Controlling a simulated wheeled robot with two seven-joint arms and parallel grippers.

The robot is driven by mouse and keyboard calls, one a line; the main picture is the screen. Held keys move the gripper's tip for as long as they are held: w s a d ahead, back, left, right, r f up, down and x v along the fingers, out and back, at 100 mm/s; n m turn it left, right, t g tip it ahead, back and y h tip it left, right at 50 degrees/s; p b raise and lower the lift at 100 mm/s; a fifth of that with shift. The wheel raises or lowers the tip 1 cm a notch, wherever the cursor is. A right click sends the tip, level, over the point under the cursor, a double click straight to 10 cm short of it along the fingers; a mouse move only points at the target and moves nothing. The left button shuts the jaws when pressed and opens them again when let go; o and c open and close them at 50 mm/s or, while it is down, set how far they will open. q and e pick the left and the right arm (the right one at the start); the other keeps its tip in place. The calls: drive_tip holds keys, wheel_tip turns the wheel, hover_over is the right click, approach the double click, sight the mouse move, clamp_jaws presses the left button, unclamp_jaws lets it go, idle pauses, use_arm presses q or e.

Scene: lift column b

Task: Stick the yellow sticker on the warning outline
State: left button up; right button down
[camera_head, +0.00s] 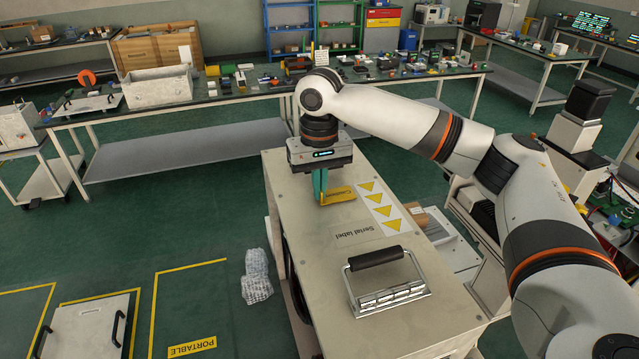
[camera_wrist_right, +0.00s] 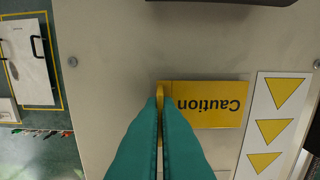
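My right gripper (camera_head: 321,200) points down at the top of a beige cabinet (camera_head: 300,225). In the right wrist view its two teal fingers (camera_wrist_right: 160,95) are close together, with a thin yellow strip between their tips. A yellow sticker reading "Caution" (camera_wrist_right: 215,104) lies just right of the fingertips; it also shows in the head view (camera_head: 341,192). The strip looks like part of this sticker, turned up at its left edge. I cannot make out a separate warning outline; the sticker or fingers may cover it. My left gripper is not in view.
A white sheet with yellow triangles (camera_head: 380,207) lies right of the sticker. A "Serial label" marking (camera_head: 356,233) and a metal handle with a black grip (camera_head: 386,285) are nearer on the cabinet. A cluttered bench (camera_head: 235,96) stands behind.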

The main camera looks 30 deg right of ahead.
drive_tip(key=c, duration=2.1)
unclamp_jaws()
drive_tip(key=shift+f, duration=0.1)
drive_tip(key=o, duration=0.5)
drive_tip(key=shift+r, duration=0.4)
wheel_tip(320, 180, up, 5)
drive_tip(key=shift+w+f+b, duration=0.1)
drive_tip(key=shift+f+b, duration=0.1)
drive_tip(key=shift+b, duration=0.8)
wheel_tip(320, 180, up, 7)
drive_tip(key=shift+f+p, duration=0.15)
drive_tip(key=shift+p, duration=0.15)
